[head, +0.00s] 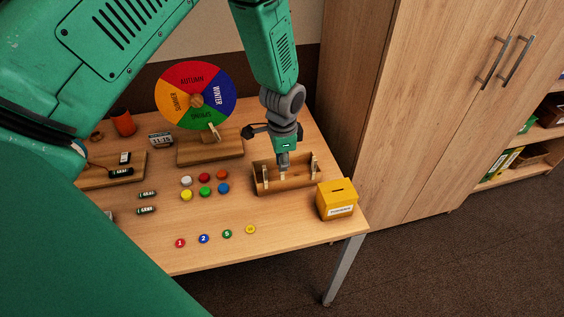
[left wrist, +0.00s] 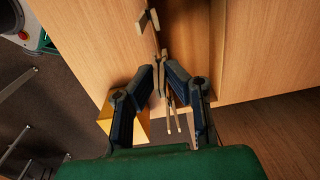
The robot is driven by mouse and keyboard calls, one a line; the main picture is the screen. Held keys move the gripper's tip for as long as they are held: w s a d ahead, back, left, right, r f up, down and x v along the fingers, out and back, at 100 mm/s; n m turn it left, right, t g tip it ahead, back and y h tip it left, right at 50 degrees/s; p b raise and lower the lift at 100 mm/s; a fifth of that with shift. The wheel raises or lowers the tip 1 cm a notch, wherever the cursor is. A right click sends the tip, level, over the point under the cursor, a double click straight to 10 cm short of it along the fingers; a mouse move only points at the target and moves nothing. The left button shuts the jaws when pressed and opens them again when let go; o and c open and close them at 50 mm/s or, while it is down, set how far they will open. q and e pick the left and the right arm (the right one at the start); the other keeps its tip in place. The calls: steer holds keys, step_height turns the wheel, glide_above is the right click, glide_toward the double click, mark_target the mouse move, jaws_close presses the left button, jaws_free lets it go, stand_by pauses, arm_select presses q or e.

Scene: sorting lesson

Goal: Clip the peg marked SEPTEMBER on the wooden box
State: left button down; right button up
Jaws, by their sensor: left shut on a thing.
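The wooden box (head: 290,187) is a low open box near the table's right end in the head view. Light wooden pegs stand at its rim, one at the left (head: 265,174) and one at the right (head: 314,163). My left gripper (head: 283,166) points down over the middle of the box. In the left wrist view, my left gripper's fingertips (left wrist: 163,66) are closed together on a slim wooden peg (left wrist: 163,54), mostly hidden by the fingers. I cannot read any marking on the pegs. My right gripper is not in view.
A yellow slotted box (head: 337,201) stands close to the wooden box's right. A season wheel (head: 196,96) on a wooden stand (head: 210,151) is behind left. Several coloured discs lie left of the box. A tall cabinet (head: 420,100) rises behind the table's right edge.

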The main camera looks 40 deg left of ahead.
arm_select(q)
steer(key=shift+d+r+p, duration=0.1)
steer(key=shift+r+p, duration=0.5)
steer(key=shift+r, duration=0.25)
steer(key=shift+r+p, duration=1.1)
steer(key=shift+r, duration=0.2)
steer(key=r+p, duration=0.1)
steer(key=p, duration=0.3)
steer(key=shift+w+r+g, duration=0.1)
steer(key=shift+r+g, duration=0.2)
steer(key=shift+r, duration=0.05)
step_height(320, 180, down, 4)
steer(key=b, duration=0.3)
steer(key=shift+r, duration=0.25)
steer(key=shift+f+b, duration=0.5)
steer(key=shift+f, duration=0.45)
steer(key=shift+r+p, duration=0.15)
steer(key=shift+p, duration=0.35)
steer(key=shift+f, duration=0.3)
steer(key=shift+f+b, duration=0.45)
steer(key=shift+f, duration=0.05)
